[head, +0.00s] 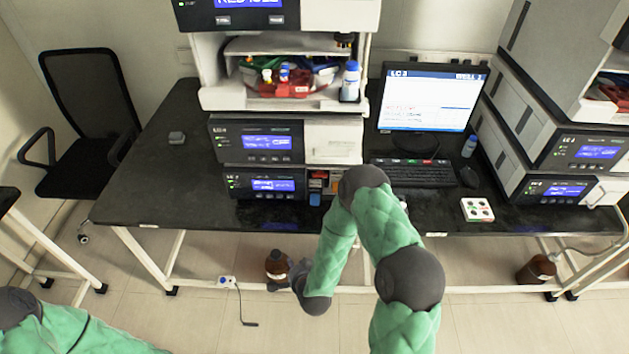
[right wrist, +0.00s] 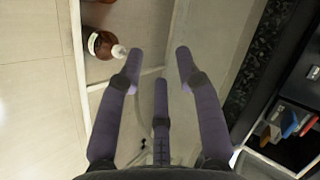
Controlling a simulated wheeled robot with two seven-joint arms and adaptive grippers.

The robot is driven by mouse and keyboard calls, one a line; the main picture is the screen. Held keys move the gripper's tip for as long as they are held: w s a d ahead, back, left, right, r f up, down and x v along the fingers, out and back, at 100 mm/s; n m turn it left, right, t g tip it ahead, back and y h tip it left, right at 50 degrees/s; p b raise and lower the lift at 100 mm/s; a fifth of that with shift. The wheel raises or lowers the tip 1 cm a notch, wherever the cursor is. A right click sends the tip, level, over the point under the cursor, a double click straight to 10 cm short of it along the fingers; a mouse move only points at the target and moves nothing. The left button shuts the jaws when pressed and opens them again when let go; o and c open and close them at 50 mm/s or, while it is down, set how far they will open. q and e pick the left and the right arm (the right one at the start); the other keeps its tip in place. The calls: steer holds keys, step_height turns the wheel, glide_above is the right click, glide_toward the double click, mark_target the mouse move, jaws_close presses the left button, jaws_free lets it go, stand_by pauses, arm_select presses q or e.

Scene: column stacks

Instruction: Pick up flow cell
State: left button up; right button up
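I cannot tell for certain which thing is the flow cell. Small orange, white and blue parts (head: 318,182) sit in an open bay at the front of the lower instrument in the head view. Similar parts (right wrist: 289,122) show at the right of the right wrist view. My right gripper (right wrist: 160,62) is open and empty, its three purple fingers spread. In the head view it (head: 298,274) is partly hidden by my arm, in front of and below the bench edge. My left arm shows at the lower left, its gripper out of frame.
A brown bottle (head: 278,266) is close beside my right gripper; it also shows in the right wrist view (right wrist: 102,44). The dark bench (head: 155,187) carries stacked instruments (head: 229,143), a monitor (head: 432,98), a keyboard (head: 413,174) and a white box (head: 477,210). The bench's left part is mostly clear.

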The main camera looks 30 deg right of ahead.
steer(key=w+d+r+m+t+h+p, duration=0.1)
steer(key=w+d+r+m+t+h, duration=0.1)
steer(key=d+r+m+t+h, duration=0.25)
steer(key=m+h, duration=0.3)
steer(key=m, duration=0.3)
glide_toward(315, 190)
steer(key=d+f, duration=0.2)
steer(key=f, duration=0.1)
steer(key=shift+w+f+n+t, duration=0.15)
steer(key=shift+n+t, duration=0.1)
steer(key=shift+t, duration=0.1)
steer(key=shift+b+x, duration=0.5)
steer(key=shift+x, duration=2.2)
jaws_close()
